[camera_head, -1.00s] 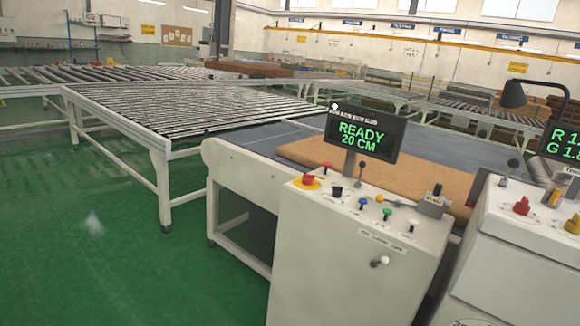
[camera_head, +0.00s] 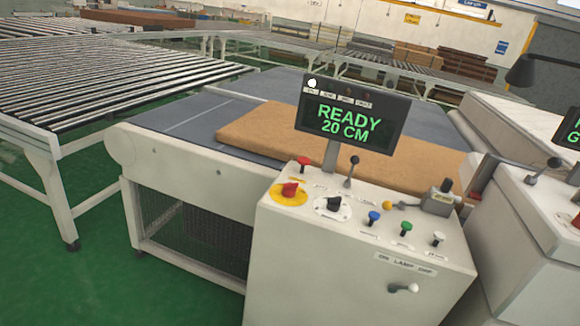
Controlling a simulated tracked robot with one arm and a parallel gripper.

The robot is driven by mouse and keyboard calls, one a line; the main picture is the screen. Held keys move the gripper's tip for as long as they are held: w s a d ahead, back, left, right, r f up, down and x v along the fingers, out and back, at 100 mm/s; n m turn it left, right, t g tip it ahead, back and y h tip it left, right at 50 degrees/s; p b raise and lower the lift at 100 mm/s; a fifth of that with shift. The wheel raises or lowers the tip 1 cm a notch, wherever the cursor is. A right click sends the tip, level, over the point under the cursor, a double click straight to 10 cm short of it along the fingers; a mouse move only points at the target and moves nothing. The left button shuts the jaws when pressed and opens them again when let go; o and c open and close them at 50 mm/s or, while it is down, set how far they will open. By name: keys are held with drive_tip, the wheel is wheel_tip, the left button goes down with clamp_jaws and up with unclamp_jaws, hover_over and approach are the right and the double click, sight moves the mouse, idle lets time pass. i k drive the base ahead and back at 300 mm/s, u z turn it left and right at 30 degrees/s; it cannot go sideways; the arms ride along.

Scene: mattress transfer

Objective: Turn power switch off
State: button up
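A white control console (camera_head: 310,260) stands in the lower middle. Its screen (camera_head: 352,118) reads "READY 20 CM" in green, with a white lamp (camera_head: 312,83) lit at its top left. On the sloped top are a red knob on a yellow disc (camera_head: 289,191) and a black knob on a white disc (camera_head: 333,205). A red button (camera_head: 303,163) and a black-tipped lever (camera_head: 352,168) stand behind them. A lever (camera_head: 404,288) sits on the front under a plate that seems to read "ON LAMP OFF". I cannot tell which control is the power switch. My gripper is out of view.
Blue (camera_head: 373,218), green (camera_head: 405,229) and white (camera_head: 437,239) buttons line the console's right side. A brown mattress slab (camera_head: 285,135) lies on the conveyor behind. A second console (camera_head: 545,225) stands close at right. Green floor (camera_head: 60,285) is clear at left.

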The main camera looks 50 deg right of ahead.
sight(289, 190)
drive_tip(key=z, duration=0.45)
drive_tip(key=i, duration=1.3)
drive_tip(key=z, duration=0.5)
